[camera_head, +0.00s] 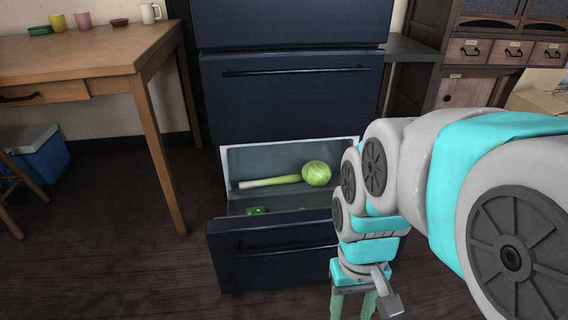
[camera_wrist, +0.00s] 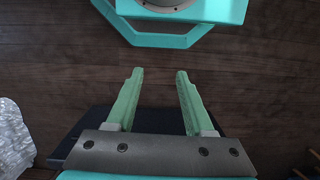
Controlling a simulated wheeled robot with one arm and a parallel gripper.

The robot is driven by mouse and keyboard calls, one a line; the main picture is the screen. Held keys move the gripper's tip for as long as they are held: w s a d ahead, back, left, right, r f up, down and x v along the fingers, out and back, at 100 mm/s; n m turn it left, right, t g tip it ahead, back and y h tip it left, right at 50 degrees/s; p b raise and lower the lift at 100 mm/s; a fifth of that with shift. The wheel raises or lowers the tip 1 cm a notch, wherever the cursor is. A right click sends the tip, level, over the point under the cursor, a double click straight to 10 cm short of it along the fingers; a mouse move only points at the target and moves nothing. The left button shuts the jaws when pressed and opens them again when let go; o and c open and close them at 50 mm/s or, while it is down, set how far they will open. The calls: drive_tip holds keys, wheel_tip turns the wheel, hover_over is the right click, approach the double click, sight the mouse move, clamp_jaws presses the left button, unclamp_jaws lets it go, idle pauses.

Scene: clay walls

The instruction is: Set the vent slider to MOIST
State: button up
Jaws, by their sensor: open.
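The dark blue cabinet (camera_head: 290,100) has its bottom drawer (camera_head: 272,248) pulled open. Inside are a round green vegetable (camera_head: 316,173), a long pale stalk like a leek (camera_head: 268,183) and small green pieces (camera_head: 257,210) lower down. I cannot make out a vent slider or a MOIST mark in either view. My gripper (camera_head: 354,300) hangs to the right of the drawer front, pointing down. In the wrist view my gripper (camera_wrist: 160,75) is open with nothing between its fingers, above the dark wood floor.
A wooden table (camera_head: 85,58) with cups stands at the left, a blue cooler (camera_head: 42,157) below it. A wooden cupboard (camera_head: 495,55) stands at the back right.

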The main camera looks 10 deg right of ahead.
drive_tip(key=shift+t, duration=0.7)
drive_tip(key=w+p, duration=0.2)
drive_tip(key=w, duration=0.8)
drive_tip(key=w+d+p, duration=0.1)
drive_tip(key=w+p, duration=0.2)
drive_tip(key=w, duration=0.8)
drive_tip(key=w+p, duration=0.2)
drive_tip(key=w, duration=0.8)
drive_tip(key=shift+w+d+f+p, duration=0.3)
drive_tip(key=shift+w+d, duration=0.05)
drive_tip(key=shift+w, duration=0.05)
drive_tip(key=w+f, duration=0.1)
drive_tip(key=w, duration=0.1)
drive_tip(key=w+a+f+p, duration=0.1)
drive_tip(key=w, duration=0.1)
drive_tip(key=w+f, duration=0.1)
drive_tip(key=w, duration=0.1)
drive_tip(key=shift+w+a+f+p, duration=0.1)
drive_tip(key=shift+a+f+p, duration=0.2)
drive_tip(key=shift+a+f, duration=0.1)
drive_tip(key=shift+w+a+f, duration=0.1)
drive_tip(key=shift+w+f, duration=0.2)
drive_tip(key=shift+f, duration=0.1)
wheel_tip(320, 180, down, 8)
drive_tip(key=shift+r, duration=0.2)
drive_tip(key=shift+c, duration=0.2)
clamp_jaws()
